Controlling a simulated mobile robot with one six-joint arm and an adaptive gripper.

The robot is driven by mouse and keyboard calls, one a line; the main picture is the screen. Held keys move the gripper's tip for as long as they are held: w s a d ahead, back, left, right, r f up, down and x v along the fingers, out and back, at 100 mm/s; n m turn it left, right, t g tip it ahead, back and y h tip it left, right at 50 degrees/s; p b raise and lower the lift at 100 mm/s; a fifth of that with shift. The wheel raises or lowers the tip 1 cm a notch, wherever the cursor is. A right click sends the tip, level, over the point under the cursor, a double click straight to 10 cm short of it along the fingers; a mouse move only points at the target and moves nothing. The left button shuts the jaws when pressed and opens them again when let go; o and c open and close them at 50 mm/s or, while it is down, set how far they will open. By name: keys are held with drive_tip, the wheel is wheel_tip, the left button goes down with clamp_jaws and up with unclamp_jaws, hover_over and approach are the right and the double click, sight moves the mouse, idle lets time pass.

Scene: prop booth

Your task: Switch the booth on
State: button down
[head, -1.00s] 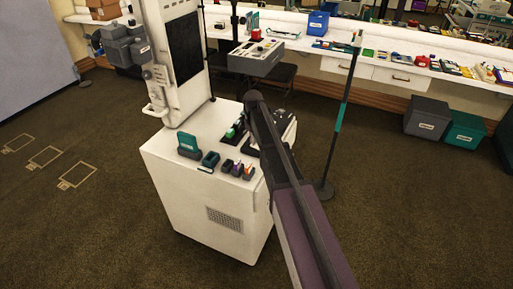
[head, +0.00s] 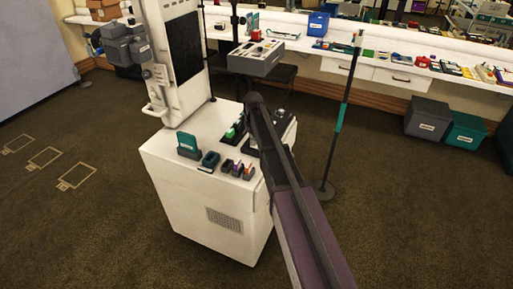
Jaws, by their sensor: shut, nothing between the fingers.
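The booth is a white cabinet (head: 195,185) with a tall white column (head: 158,60) bearing a dark screen (head: 185,48). A grey box unit (head: 122,45) is fixed at the column's left side, and small knobs (head: 150,73) and a white handle (head: 156,106) sit on the column. A grey control box (head: 256,59) with small coloured parts on top stands behind the cabinet top. Which part is the power switch is too small to tell. My arm reaches over the cabinet's right side and hides part of its top; my gripper cannot be made out behind it.
A teal holder (head: 188,145) and several small coloured items stand on the cabinet top. A thin dark pole (head: 341,125) stands right of the cabinet. A cluttered white counter (head: 395,73) runs along the back, with a grey bin (head: 427,117) and a teal bin (head: 465,131) below. Floor at left is clear.

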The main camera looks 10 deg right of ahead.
idle(0.3)
drive_tip(key=shift+r+p, duration=3.45)
drive_tip(key=s+r+m+p, duration=0.2)
drive_tip(key=s+m, duration=0.2)
drive_tip(key=s, duration=2.5)
drive_tip(key=shift+m, duration=0.4)
drive_tip(key=shift+r, duration=0.1)
